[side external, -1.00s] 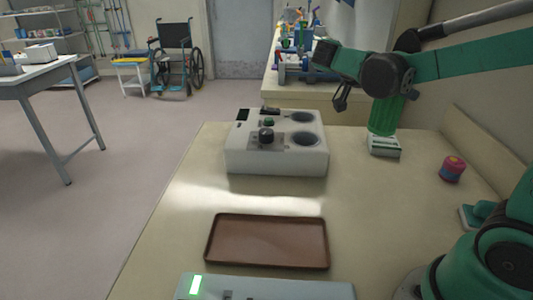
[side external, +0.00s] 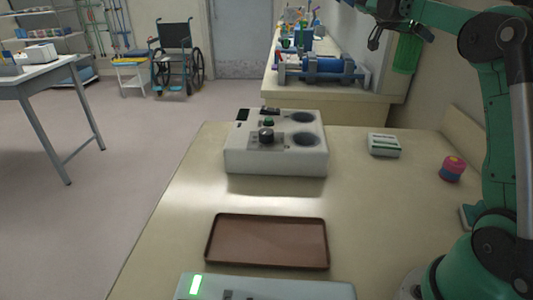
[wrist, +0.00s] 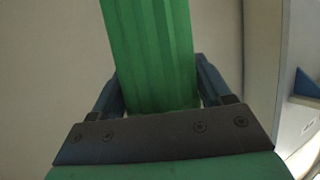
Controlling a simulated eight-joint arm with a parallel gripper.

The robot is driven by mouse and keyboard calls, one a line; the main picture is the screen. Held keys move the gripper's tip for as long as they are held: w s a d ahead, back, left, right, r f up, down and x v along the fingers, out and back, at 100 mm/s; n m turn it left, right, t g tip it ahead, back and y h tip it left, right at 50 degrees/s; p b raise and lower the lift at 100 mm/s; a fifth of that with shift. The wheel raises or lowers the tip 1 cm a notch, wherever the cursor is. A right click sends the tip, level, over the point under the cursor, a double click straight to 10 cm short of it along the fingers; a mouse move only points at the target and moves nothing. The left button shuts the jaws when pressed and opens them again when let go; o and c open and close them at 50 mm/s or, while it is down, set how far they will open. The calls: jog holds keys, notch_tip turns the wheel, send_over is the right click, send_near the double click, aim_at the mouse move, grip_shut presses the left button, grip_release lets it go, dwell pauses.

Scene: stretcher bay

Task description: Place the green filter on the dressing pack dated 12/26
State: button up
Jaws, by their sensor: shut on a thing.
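The green filter (side external: 407,53) is a ribbed green cylinder. My gripper (side external: 411,31) is shut on it and holds it raised at the upper right, in front of the back wall. In the wrist view, the filter (wrist: 152,55) fills the space between the two dark fingers (wrist: 158,92). A small white pack with a green band (side external: 384,147) lies flat on the table, below the filter in the picture and apart from it. No date on it is readable. Its top is bare.
A white device with two round wells (side external: 277,158) stands mid-table. A brown tray (side external: 266,242) lies at the front, with a grey device (side external: 265,287) before it. A pink and blue round item (side external: 452,169) sits at the right. Table right of the tray is clear.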

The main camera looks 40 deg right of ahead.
jog(key=shift+d+f, duration=0.35)
jog(key=shift+d, duration=0.05)
notch_tip(320, 180, down, 19)
jog(key=shift+f, duration=0.15)
